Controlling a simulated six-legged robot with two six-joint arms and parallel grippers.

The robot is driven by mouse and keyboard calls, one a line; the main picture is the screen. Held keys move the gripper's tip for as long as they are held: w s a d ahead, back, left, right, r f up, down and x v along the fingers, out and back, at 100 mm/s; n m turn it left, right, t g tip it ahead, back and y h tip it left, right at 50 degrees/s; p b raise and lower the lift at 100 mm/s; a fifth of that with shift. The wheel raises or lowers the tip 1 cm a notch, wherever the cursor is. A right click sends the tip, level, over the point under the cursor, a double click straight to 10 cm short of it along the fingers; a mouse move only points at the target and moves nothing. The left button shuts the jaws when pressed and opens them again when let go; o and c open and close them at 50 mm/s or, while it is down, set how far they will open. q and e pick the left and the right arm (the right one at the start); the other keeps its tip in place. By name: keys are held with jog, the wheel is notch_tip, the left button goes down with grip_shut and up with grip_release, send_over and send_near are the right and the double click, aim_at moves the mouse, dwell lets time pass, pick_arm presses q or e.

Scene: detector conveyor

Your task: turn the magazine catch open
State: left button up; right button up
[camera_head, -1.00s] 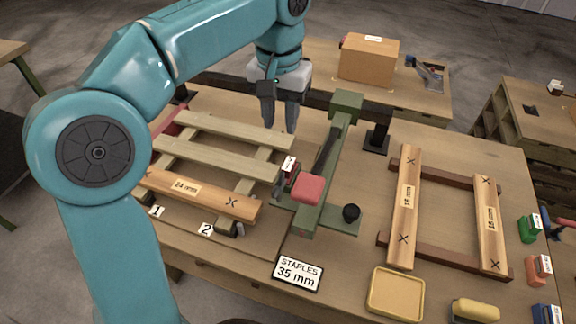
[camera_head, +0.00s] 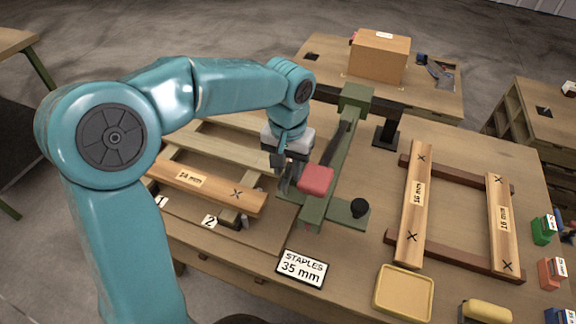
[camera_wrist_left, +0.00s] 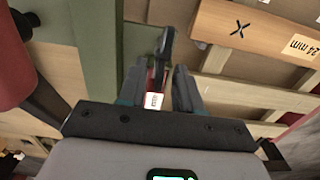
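The green stapling tool (camera_head: 335,170) stands on the workbench with a red block (camera_head: 316,180) on it and a black knob (camera_head: 360,208) on its foot. My left gripper (camera_head: 286,188) points down just left of the red block. In the left wrist view its two fingers (camera_wrist_left: 158,88) are apart. Between them show a white-labelled red part (camera_wrist_left: 154,98) and a dark upright lever (camera_wrist_left: 163,48), which looks like the catch. I cannot tell whether the fingers touch it. In the head view the gripper hides this part. My right gripper is not in view.
A slatted wooden pallet (camera_head: 190,178) lies left of the tool, close to my gripper. A second wooden frame (camera_head: 415,205) lies to the right. A staples sign (camera_head: 302,268) and a yellow tray (camera_head: 403,293) are at the front. A cardboard box (camera_head: 380,58) stands behind.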

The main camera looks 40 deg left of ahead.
pick_arm(q)
jog(key=shift+f, duration=0.1)
jog(key=shift+w, duration=0.1)
grip_shut()
jog(key=shift+n, duration=0.3)
jog(key=n, duration=0.3)
jog(key=shift+s+a+n, duration=0.2)
jog(key=shift+a+n, duration=0.15)
jog(key=shift+n, duration=0.05)
jog(key=n, duration=0.3)
jog(key=n+b, duration=0.1)
jog(key=shift+s+a+f+n, duration=0.1)
jog(key=shift+s+a+n, duration=0.15)
jog(key=shift+s+n, duration=0.1)
jog(key=n, duration=0.4)
jog(key=shift+s+a+b, duration=0.1)
jog(key=shift+s+b, duration=0.25)
jog(key=shift+b, duration=0.05)
jog(key=shift+s+n+b, duration=0.15)
jog(key=shift+s+n, duration=0.05)
jog(key=shift+n, duration=1)
jog(key=shift+s+n+b, duration=0.15)
jog(key=shift+n, duration=1)
